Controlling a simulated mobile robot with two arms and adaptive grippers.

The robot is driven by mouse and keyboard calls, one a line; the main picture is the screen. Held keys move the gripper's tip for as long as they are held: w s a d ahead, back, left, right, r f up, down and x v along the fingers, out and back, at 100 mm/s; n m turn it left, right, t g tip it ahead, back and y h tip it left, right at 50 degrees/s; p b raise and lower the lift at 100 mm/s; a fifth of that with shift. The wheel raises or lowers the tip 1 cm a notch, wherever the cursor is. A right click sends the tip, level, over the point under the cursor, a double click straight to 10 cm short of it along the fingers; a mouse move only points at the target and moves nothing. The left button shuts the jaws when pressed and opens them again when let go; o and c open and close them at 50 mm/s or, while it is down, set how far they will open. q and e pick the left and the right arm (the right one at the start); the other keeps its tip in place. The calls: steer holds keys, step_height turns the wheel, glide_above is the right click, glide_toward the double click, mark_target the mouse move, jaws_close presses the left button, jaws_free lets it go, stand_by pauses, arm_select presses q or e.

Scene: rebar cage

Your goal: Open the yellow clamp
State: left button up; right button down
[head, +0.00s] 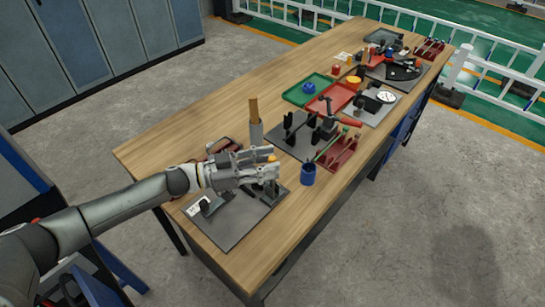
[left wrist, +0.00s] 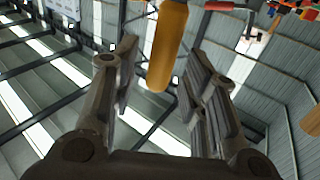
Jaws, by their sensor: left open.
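The yellow clamp handle (head: 271,158) shows as a small yellow tip at my left gripper (head: 268,170) in the head view. In the left wrist view the yellow handle (left wrist: 168,45) reaches down from the top edge into the gap between the two fingers. My left gripper is open, and gaps show between the handle and both fingers. The dark clamp body (head: 266,190) is partly hidden below the gripper, on a grey plate (head: 235,228) at the near end of the table. My right gripper is in neither view.
A blue cup (head: 308,174) stands right of the gripper. A grey holder (head: 256,133) with brown sticks stands behind it.

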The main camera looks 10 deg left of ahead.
arm_select(q)
steer(key=shift+w+d, duration=0.2)
steer(key=shift+d, duration=0.55)
steer(key=shift+c, duration=1.4)
steer(key=c, duration=0.5)
jaws_close()
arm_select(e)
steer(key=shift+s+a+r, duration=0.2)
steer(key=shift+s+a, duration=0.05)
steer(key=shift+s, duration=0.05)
